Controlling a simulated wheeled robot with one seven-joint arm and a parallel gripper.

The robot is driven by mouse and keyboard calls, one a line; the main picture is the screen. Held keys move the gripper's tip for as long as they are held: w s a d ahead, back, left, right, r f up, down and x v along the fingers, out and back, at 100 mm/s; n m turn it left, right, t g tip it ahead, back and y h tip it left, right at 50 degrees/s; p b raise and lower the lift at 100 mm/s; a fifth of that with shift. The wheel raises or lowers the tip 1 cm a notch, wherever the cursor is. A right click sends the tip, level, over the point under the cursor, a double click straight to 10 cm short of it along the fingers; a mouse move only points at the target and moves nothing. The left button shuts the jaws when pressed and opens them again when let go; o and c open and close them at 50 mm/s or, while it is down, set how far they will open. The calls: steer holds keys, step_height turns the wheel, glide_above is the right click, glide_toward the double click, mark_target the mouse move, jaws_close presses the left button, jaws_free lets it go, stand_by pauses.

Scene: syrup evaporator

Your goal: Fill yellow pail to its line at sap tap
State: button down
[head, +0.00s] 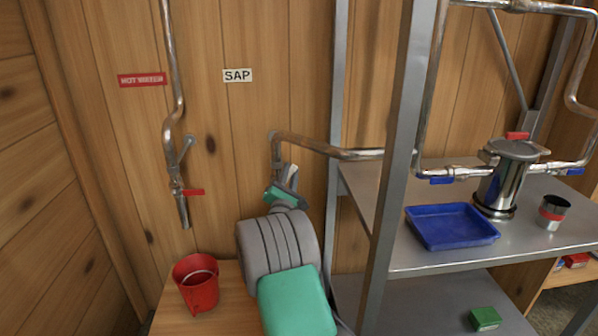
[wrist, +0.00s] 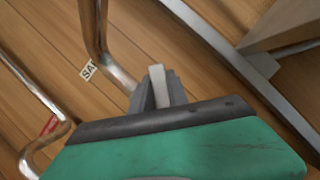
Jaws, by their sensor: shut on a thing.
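The sap tap is at the end of the metal pipe (head: 276,150) below the "SAP" sign (head: 238,75). My gripper (head: 287,188) is at that tap, and my arm hides its spout and the space below. In the wrist view my gripper's grey fingers (wrist: 158,96) are shut on a pale, flat piece (wrist: 157,74), which looks like the tap's handle. The pipe (wrist: 105,55) runs down beside the fingers in that view. I see no yellow pail in either view; my arm covers the area under the tap.
A red bucket (head: 197,284) stands on the wooden bench (head: 228,312), below a second tap with a red handle (head: 193,192). A metal rack post (head: 400,150) stands right of my arm. The shelf (head: 365,190) holds a blue tray (head: 450,228), a metal canister (head: 502,185) and a small cup (head: 553,214).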

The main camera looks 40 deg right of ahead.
steer(key=shift+f, duration=0.15)
steer(key=c, duration=1.5)
jaws_free()
steer(key=shift+o, duration=1.1)
steer(key=shift+r, duration=0.2)
